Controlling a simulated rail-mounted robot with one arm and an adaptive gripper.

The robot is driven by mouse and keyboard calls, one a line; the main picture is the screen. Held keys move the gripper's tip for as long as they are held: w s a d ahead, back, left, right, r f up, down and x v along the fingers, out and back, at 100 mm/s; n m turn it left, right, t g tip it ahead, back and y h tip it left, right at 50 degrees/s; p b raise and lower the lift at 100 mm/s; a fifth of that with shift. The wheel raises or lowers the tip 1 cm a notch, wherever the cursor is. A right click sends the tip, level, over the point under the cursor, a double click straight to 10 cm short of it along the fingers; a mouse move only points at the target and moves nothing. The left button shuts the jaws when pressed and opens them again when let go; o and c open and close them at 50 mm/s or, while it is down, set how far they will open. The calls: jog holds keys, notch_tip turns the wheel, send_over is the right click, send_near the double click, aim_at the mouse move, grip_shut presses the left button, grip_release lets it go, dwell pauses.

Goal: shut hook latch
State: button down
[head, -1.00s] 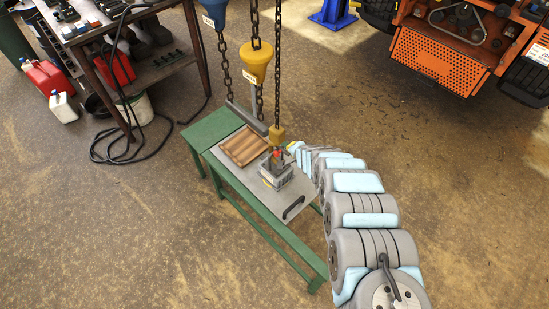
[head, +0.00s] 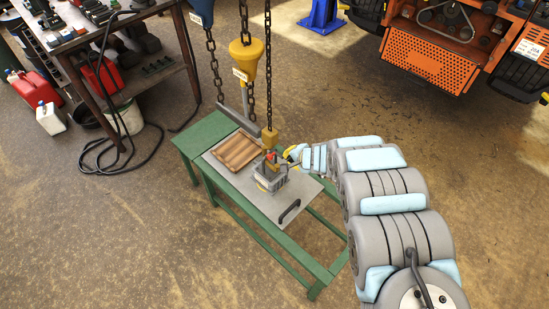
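A small yellow hook block (head: 270,138) hangs on a chain over a green bench. A small red part (head: 271,156) shows just below it; whether this is the hook latch, and whether it is open or shut, is too small to tell. A grey machine part (head: 268,180) sits under it on the bench's metal plate. My arm reaches in from the lower right, and my gripper (head: 289,153) is close beside the hook on its right. The fingers are small and partly merged with the hook, so contact and opening cannot be told.
A larger yellow hoist block (head: 247,60) with a grey bar below hangs to the left on chains. A wooden tray (head: 238,151) and a black handle (head: 289,212) are on the green bench (head: 208,130). An orange mower (head: 430,55) stands at upper right.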

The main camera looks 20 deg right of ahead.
jog(key=b, duration=0.9)
send_near(273, 155)
jog(key=s+a+f+x, duration=0.1)
jog(key=x, duration=0.5)
jog(key=shift+w+d+f+b, duration=0.15)
jog(key=shift+w+f+b, duration=0.1)
jog(key=shift+w+b, duration=0.5)
jog(key=shift+s, duration=0.1)
jog(key=shift+p, duration=0.35)
jog(key=shift+d+f, duration=0.15)
jog(key=shift+f, duration=0.05)
